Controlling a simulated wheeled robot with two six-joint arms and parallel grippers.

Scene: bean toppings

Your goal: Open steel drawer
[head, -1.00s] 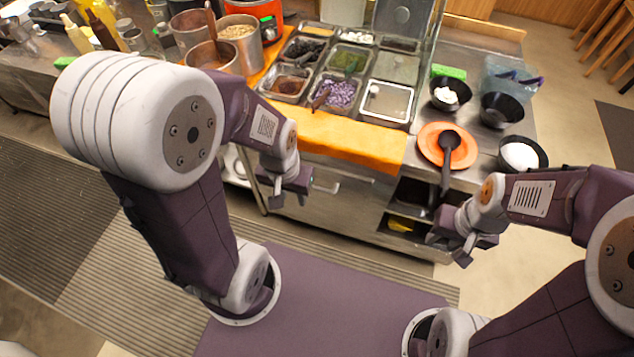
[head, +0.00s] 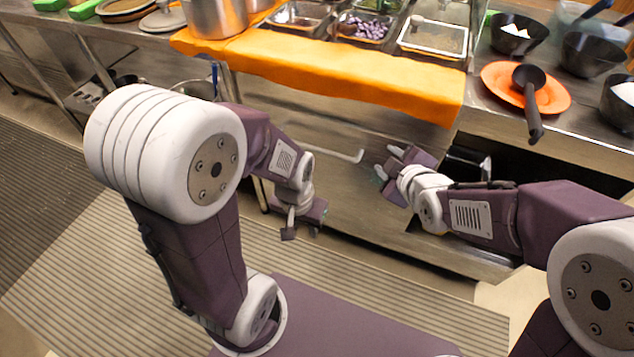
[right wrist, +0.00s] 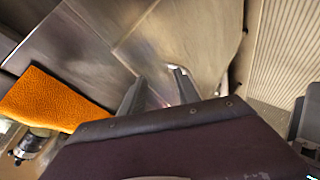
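The steel drawer (head: 318,134) is in the front of the steel counter, under the orange cloth, in the head view. It looks shut.
The orange cloth (head: 330,72) hangs over the counter edge above the drawer. An orange plate (head: 505,85) with a black ladle (head: 531,100) overhanging the edge is at right. A dark open shelf is behind my right gripper. Floor before the counter is clear.

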